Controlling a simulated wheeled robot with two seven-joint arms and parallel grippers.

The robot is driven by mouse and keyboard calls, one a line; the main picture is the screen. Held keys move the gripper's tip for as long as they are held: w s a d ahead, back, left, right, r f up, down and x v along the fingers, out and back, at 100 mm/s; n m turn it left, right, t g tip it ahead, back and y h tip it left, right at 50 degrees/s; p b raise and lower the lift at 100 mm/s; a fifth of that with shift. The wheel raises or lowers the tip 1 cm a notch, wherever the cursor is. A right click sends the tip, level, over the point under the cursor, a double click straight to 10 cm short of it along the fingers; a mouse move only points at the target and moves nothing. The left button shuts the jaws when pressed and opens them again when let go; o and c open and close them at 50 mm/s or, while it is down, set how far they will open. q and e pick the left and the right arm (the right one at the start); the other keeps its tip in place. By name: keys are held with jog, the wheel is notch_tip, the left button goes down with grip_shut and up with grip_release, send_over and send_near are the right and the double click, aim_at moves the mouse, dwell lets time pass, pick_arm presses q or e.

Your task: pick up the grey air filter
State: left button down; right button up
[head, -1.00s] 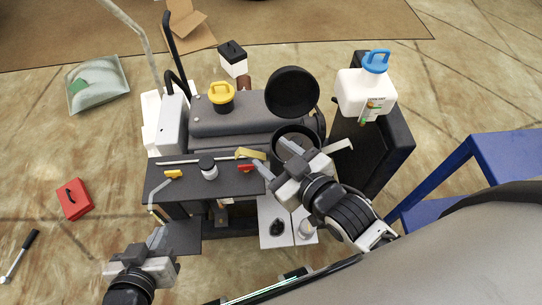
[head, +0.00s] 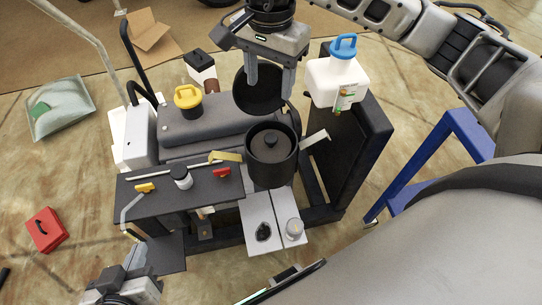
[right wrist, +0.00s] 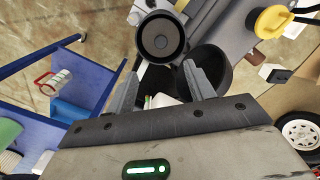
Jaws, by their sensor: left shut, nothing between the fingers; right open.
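The black round filter housing (head: 271,172) stands open on the machine. A dark grey round part with a small centre, seemingly the air filter (head: 270,143), sits inside it. In the right wrist view the filter (right wrist: 160,38) shows as a grey ring with a dark middle, beyond the fingertips. My right gripper (head: 269,88) is open and empty, in front of the black round lid (head: 257,101) and behind the housing in the picture. It also shows in the right wrist view (right wrist: 161,72). My left gripper (head: 136,260) is shut and empty at the lower left, partly cut off.
A white jug with a blue cap (head: 338,77) stands on the black block right of the housing. A yellow-capped filler (head: 188,98) is left of the lid. A dark shelf (head: 160,199) holds small items. A blue frame (head: 425,165) stands at right.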

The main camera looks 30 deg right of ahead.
aim_at(271, 137)
jog(key=f, duration=1.5)
jog(key=shift+w+d+f, duration=0.2)
jog(key=shift+d+f, duration=0.05)
grip_shut()
